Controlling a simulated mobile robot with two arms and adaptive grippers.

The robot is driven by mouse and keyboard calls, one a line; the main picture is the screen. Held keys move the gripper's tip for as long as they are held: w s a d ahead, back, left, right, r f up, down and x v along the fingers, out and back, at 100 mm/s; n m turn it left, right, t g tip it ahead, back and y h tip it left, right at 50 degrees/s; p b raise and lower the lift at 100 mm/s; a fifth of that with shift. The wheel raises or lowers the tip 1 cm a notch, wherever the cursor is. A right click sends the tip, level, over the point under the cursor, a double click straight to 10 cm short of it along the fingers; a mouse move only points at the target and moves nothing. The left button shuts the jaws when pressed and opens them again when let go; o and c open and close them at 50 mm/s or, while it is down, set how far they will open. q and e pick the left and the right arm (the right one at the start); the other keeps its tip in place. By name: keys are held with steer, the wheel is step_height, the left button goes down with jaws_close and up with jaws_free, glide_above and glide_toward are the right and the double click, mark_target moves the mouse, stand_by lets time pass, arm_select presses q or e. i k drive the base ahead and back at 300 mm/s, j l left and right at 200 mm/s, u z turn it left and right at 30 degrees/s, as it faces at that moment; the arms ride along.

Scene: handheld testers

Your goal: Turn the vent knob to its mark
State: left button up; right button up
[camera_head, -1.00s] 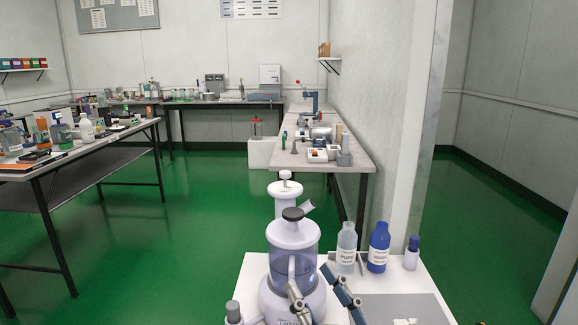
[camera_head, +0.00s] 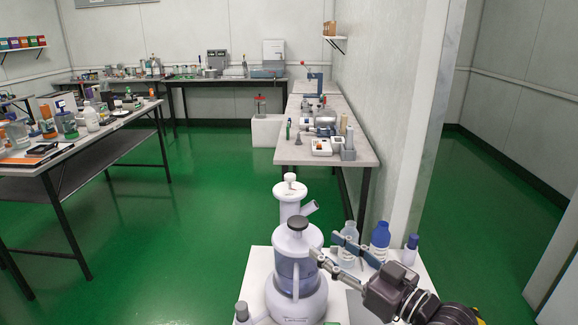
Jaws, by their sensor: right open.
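A white device with a clear bluish chamber (camera_head: 295,268) stands upright on the white table top (camera_head: 258,268). A dark grey round knob (camera_head: 298,224) sits on its lid, and a white knob (camera_head: 290,177) tops the white column just behind. I cannot tell which is the vent knob, and no mark can be made out. My right gripper (camera_head: 324,246) comes in from the lower right. Its fingers are apart and empty, with the tips at the right side of the chamber, below the dark knob; contact cannot be told. My left gripper is not in view.
A clear bottle (camera_head: 348,232), a blue bottle (camera_head: 380,236) and a blue-capped white bottle (camera_head: 410,250) stand behind my right gripper. A grey-capped item (camera_head: 243,312) is at the front left. A wall edge (camera_head: 425,150) rises behind.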

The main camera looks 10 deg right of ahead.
mark_target(290, 178)
steer(key=i, duration=0.9)
